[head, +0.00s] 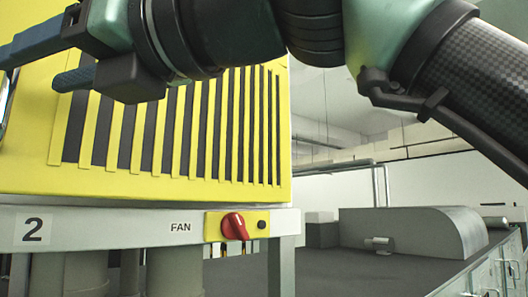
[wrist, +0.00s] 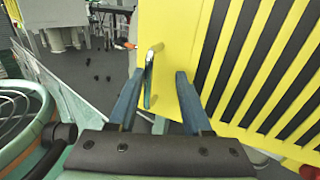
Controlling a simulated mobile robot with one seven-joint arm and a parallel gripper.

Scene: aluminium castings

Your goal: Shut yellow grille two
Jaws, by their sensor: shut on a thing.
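The yellow grille (head: 225,190) with dark slots fills the left of the head view. It stands above a grey beam marked "2" (head: 33,231). In the wrist view, the grille (wrist: 168,20) fills the right side. Its upright metal handle (wrist: 149,78) lies between the two blue fingers of my gripper (wrist: 158,95), which is shut on it. In the head view, my gripper's fingers (head: 50,62) are at the upper left, in front of the grille, and the handle is mostly cut off by the picture edge. I cannot tell how far the grille stands from its frame.
The beam carries a FAN label and a red knob (head: 234,226) on a yellow plate. A dark bench (head: 340,270) with a grey rounded casing (head: 415,232) is at the right. A green rimmed basket (wrist: 22,115) is close at left in the wrist view, beside open floor.

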